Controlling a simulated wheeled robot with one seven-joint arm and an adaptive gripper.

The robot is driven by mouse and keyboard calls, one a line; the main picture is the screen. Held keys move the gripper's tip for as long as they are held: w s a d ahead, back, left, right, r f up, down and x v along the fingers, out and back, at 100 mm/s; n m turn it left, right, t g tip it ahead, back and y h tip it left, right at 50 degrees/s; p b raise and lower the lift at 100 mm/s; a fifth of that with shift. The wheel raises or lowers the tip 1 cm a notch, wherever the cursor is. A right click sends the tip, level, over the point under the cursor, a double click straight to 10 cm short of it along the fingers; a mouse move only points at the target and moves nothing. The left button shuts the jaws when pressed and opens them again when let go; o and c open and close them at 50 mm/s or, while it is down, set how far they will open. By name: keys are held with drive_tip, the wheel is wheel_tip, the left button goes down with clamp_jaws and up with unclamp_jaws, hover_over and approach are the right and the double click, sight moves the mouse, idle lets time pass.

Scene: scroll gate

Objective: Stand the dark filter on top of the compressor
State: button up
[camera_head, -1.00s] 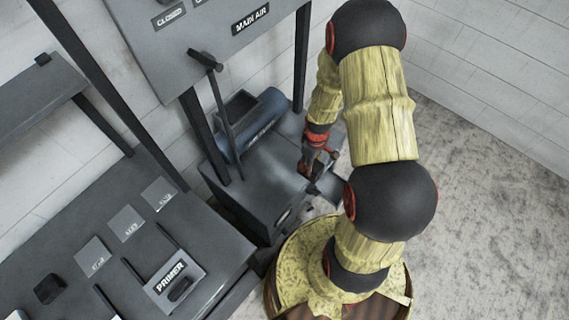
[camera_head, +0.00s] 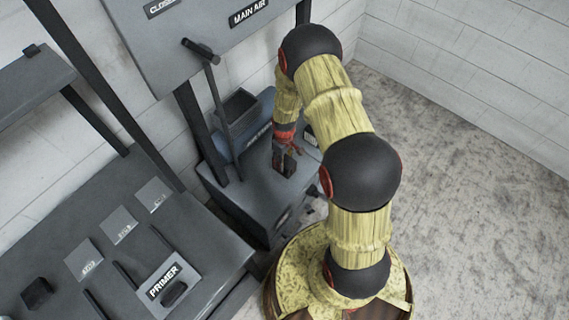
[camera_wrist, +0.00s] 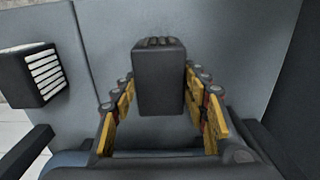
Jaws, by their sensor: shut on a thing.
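The dark filter, a small black block (camera_head: 286,165), is held upright between the fingers of my gripper (camera_head: 287,151). In the wrist view the block (camera_wrist: 159,75) has a ridged end and sits between the two yellow-padded fingers. The compressor is a grey box (camera_head: 248,196) with a blue tank (camera_head: 245,138) along its back. My gripper and the filter are over the box's top, in front of the tank. I cannot tell whether the filter's underside touches the top.
A thin dark post with a lever (camera_head: 217,105) rises at the compressor's left. A grey panel labelled MAIN AIR (camera_head: 248,12) hangs above and behind. A bench with a PRIMER plate (camera_head: 168,282) stands at left. The wrist view shows a dark block with white slats (camera_wrist: 38,75). Floor at right is clear.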

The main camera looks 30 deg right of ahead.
drive_tip(key=shift+f, duration=0.9)
drive_tip(key=shift+s, duration=0.1)
drive_tip(key=shift+f+b, duration=0.2)
drive_tip(key=shift+b, duration=0.1)
drive_tip(key=o, duration=1.2)
drive_tip(key=shift+o, duration=0.2)
drive_tip(key=shift+r, duration=0.15)
